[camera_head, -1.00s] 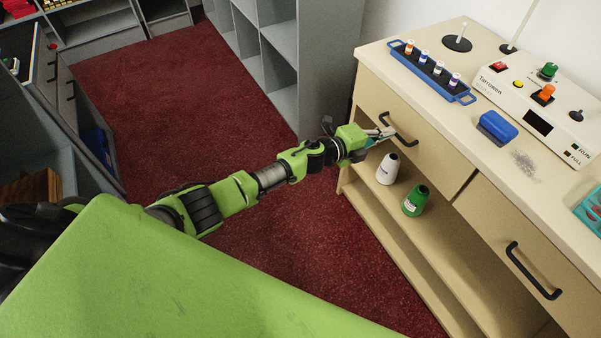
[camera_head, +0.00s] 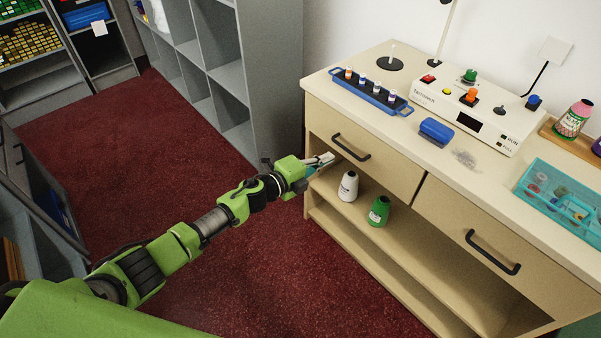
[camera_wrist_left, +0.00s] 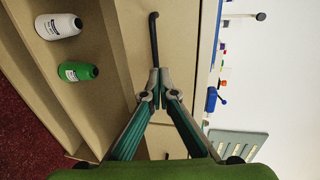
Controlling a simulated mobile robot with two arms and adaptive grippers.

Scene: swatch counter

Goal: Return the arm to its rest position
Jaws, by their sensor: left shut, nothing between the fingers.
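My left arm (camera_head: 210,222) reaches in from the left of the head view toward the wooden counter (camera_head: 400,165). My left gripper (camera_head: 328,158) is shut and empty, in front of the left drawer (camera_head: 365,150) near its black handle (camera_head: 351,147). In the left wrist view the shut fingertips (camera_wrist_left: 158,78) meet just below the end of the handle (camera_wrist_left: 153,40), which they do not clearly touch. The drawer looks closed. My right gripper is not in view.
The counter top holds a blue vial rack (camera_head: 403,110), a control box (camera_head: 500,135) and a teal tray (camera_head: 535,195). Red carpet (camera_head: 110,150) lies clear to the left.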

